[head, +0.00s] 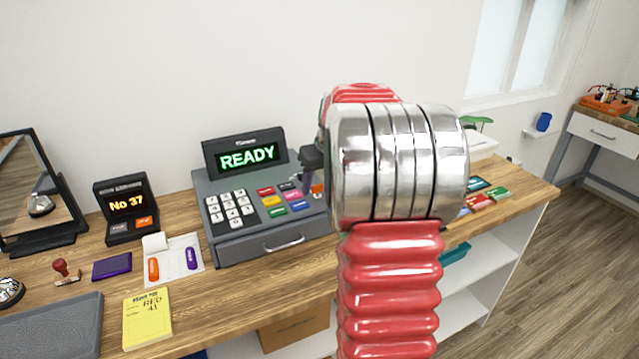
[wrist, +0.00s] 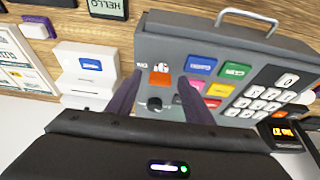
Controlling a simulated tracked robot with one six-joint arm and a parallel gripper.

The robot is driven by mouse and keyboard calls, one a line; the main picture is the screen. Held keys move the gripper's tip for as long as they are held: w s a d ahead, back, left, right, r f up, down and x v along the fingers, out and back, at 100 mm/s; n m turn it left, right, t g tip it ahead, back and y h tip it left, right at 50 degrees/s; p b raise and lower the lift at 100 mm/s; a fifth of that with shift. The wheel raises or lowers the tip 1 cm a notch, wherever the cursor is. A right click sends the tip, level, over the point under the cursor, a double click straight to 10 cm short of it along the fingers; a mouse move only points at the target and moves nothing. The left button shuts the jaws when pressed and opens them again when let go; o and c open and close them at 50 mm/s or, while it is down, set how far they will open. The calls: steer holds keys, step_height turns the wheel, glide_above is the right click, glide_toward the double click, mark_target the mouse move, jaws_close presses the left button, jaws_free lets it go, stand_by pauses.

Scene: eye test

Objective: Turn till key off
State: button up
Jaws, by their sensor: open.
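The grey till (head: 262,225) stands on the wooden counter, its display (head: 248,156) lit green with READY. In the wrist view the till (wrist: 185,42) is upside down. An orange piece (wrist: 159,79) with a small label above it shows between my fingers, and a dark round knob (wrist: 154,103) sits just below it. I cannot tell which of these is the key, or how it is turned. My gripper (wrist: 160,75) is open, one dark finger on each side of the orange piece. Contact cannot be judged. In the head view my gripper (head: 311,160) is mostly hidden behind my arm.
Coloured keys and white number keys (head: 230,208) lie beside the orange piece. A No 37 display (head: 126,208), a yellow notepad (head: 148,317) and a grey tray (head: 60,325) stand left of the till. My arm hides the counter right of the till.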

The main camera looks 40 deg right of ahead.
steer(key=c, duration=1)
steer(key=shift+d, duration=0.15)
steer(key=shift+c, duration=0.2)
